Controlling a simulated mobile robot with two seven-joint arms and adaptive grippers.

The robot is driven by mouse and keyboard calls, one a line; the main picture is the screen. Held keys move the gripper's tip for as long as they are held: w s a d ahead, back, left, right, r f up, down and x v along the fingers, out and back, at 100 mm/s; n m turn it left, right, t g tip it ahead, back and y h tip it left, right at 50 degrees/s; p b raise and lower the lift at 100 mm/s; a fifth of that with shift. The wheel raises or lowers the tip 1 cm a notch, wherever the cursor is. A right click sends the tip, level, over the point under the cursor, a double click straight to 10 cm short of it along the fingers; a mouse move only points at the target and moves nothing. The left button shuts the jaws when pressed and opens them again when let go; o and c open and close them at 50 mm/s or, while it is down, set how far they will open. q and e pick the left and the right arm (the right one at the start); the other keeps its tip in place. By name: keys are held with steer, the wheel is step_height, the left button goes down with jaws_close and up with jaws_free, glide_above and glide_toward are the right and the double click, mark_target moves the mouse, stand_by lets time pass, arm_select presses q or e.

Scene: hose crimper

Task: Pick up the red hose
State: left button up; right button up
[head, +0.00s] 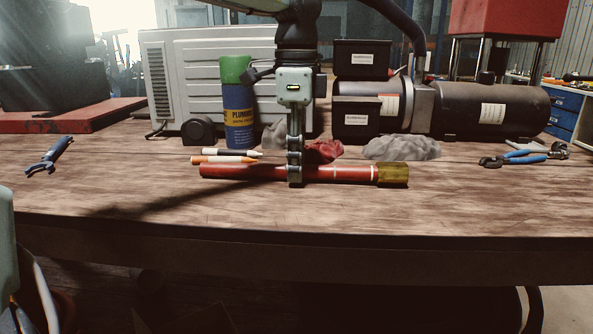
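The red hose (335,173) lies crosswise near the front of the wooden table, with a brass-coloured fitting (393,175) on its right end. My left gripper (295,172) points straight down over the hose, left of its middle. One finger shows edge-on in front of the hose and its tip reaches the hose's lower edge. The other finger is hidden behind, so I cannot see whether the fingers press on the hose. The hose appears to be on or very close to the tabletop. My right gripper is not in view.
Behind the hose are two markers (223,160), a spray can (238,105), a red rag (324,151) and a grey rag (402,148). A dark motor unit (490,110) stands at the back right. Pliers lie left (50,156) and right (525,155). The front table strip is clear.

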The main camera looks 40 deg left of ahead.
arm_select(q)
jaws_close()
steer(key=shift+r, duration=0.1)
